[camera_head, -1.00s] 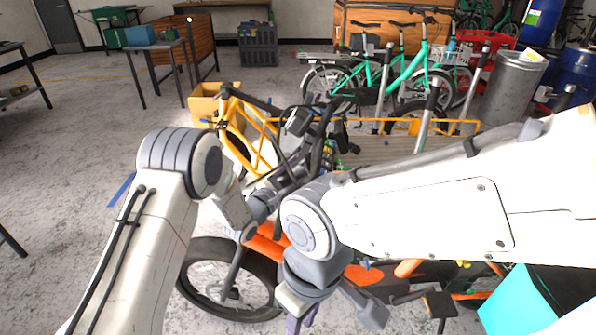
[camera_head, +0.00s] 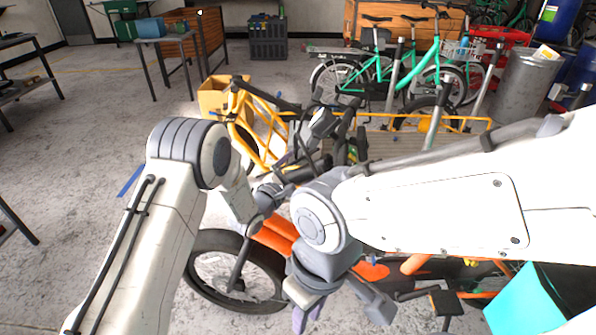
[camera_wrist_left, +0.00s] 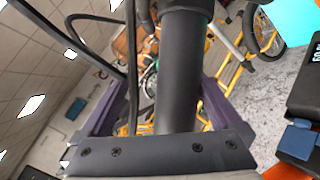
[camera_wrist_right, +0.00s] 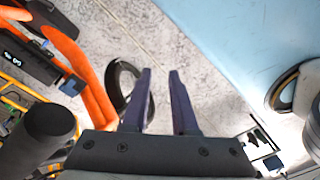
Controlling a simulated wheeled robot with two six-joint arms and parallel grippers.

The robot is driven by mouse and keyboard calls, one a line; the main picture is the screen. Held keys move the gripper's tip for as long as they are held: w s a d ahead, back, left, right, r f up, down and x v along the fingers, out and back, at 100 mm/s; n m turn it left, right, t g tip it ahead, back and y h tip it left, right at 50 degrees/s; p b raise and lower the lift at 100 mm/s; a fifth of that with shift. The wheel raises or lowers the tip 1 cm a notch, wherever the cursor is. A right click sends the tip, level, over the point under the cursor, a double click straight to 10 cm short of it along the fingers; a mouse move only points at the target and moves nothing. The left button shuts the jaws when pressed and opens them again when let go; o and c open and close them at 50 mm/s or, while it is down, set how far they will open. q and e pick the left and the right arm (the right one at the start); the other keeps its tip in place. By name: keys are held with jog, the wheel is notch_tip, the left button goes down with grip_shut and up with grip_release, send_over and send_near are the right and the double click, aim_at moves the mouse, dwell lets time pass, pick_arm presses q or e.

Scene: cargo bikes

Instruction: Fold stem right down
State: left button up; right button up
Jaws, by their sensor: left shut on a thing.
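The orange cargo bike (camera_head: 276,236) stands in front of me, its front wheel (camera_head: 237,272) at lower left. Its dark stem and handlebar (camera_head: 318,128) rise behind my wrists, partly hidden by them. In the left wrist view a thick black tube, seemingly part of the stem or handlebar (camera_wrist_left: 181,65), runs between the purple fingers. My left gripper (camera_wrist_left: 165,92) is shut on it. My right gripper (camera_head: 305,316) hangs low in front of the bike frame. In the right wrist view its fingers (camera_wrist_right: 160,95) are apart with nothing between them.
A yellow bike (camera_head: 250,135) stands just behind the handlebar, with a cardboard box (camera_head: 212,97) beside it. Green bikes (camera_head: 400,80) stand farther back. A turquoise box (camera_head: 525,300) is at lower right.

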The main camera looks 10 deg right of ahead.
pick_arm(q)
jog(key=v, duration=1)
